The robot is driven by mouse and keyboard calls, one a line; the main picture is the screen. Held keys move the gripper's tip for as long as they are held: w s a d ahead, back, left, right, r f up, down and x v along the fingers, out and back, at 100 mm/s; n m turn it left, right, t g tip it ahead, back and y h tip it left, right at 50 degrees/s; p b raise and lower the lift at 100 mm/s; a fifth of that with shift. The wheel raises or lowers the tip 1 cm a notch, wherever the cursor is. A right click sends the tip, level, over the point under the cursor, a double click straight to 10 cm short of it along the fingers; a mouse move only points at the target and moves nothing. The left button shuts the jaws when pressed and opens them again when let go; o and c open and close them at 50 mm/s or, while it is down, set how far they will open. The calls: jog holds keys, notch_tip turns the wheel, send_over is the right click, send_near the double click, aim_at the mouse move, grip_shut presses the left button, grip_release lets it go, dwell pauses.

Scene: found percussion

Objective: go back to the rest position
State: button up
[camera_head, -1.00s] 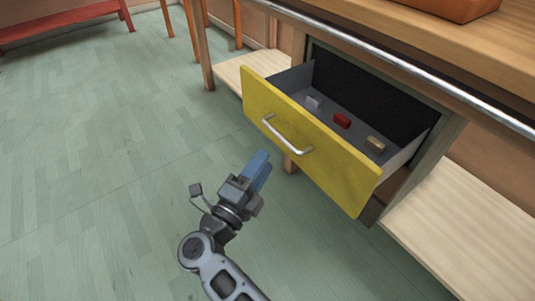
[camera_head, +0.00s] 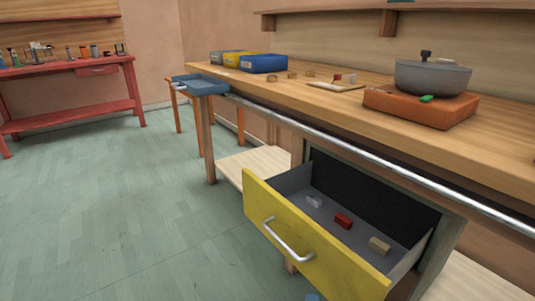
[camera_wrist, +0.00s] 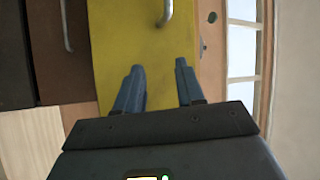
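My gripper (camera_wrist: 157,78) shows in the wrist view with its two blue fingers spread apart and nothing between them. It points toward the yellow drawer front (camera_wrist: 155,60), with the metal handle (camera_wrist: 166,12) at the top of that view. In the head view only a small blue bit of my gripper shows at the bottom edge. The yellow drawer (camera_head: 310,250) stands pulled open under the bench, and my gripper appears apart from its handle (camera_head: 285,240). The rest of my arm is out of the head view.
The open drawer holds a pale block (camera_head: 314,201), a red block (camera_head: 343,221) and a tan block (camera_head: 379,245). On the wooden bench (camera_head: 330,107) are a pot (camera_head: 432,78) on an orange block (camera_head: 420,105) and several bins. The green floor (camera_head: 120,210) at left is clear.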

jog(key=s+d+r+n+g+y, duration=0.2)
jog(key=s+d+r+n+y, duration=0.3)
jog(key=s, duration=0.6)
jog(key=s+d+r+n+g, duration=0.15)
jog(key=s+d+n, duration=0.25)
jog(key=s+n, duration=0.5)
jog(key=s+d+r+n+g+y, duration=0.2)
jog(key=s+d+n+y, duration=0.15)
jog(key=s, duration=0.95)
notch_tip(320, 180, up, 20)
jog(key=p, duration=1.9)
jog(key=shift+s+d+n+h+p, duration=0.15)
jog(key=shift+d+n+h+p, duration=0.05)
jog(key=shift+n+h+p, duration=0.2)
